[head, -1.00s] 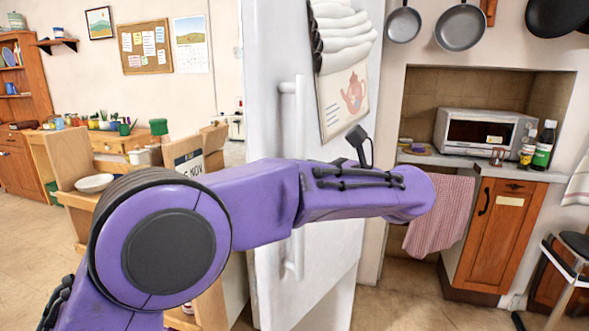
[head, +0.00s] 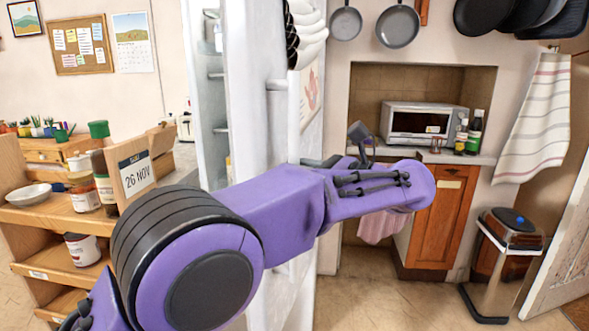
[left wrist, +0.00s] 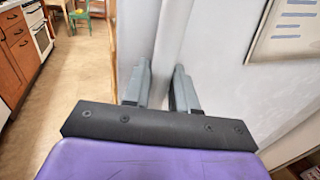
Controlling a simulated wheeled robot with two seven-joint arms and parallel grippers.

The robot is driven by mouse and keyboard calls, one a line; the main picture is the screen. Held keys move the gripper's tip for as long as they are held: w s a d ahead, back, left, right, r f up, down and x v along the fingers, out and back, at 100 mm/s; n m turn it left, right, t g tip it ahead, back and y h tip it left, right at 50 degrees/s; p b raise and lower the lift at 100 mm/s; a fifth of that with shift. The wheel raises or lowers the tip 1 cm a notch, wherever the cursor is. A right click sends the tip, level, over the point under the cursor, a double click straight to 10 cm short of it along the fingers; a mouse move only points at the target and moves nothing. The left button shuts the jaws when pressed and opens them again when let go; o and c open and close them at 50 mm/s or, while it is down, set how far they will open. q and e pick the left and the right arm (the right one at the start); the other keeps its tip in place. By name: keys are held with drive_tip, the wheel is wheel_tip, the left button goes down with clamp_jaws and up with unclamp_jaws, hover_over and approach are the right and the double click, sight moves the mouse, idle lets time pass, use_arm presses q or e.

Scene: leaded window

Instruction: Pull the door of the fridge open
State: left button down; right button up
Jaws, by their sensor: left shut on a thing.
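The white fridge door (head: 255,60) stands ajar in the head view, turned nearly edge-on. Fridge shelves (head: 212,130) show through the gap at its left. In the left wrist view, the pale upright door handle (left wrist: 164,65) runs between the two grey fingers of my left gripper (left wrist: 160,90), which is shut on it. The door's face (left wrist: 225,60) lies to the right of the fingers. In the head view my purple forearm crosses in front of the door and hides much of its lower part. My right gripper is not in view.
A wooden shelf unit (head: 60,215) with jars and a bowl stands at the left. A counter (head: 440,157) with a toaster oven (head: 418,122) is at the right, beside a pedal bin (head: 505,240). Open floor (head: 385,290) lies in front of the counter.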

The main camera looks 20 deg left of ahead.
use_arm(q)
drive_tip(key=shift+r, duration=0.25)
drive_tip(key=c, duration=1)
unclamp_jaws()
drive_tip(key=shift+f, duration=0.15)
drive_tip(key=shift+c, duration=0.2)
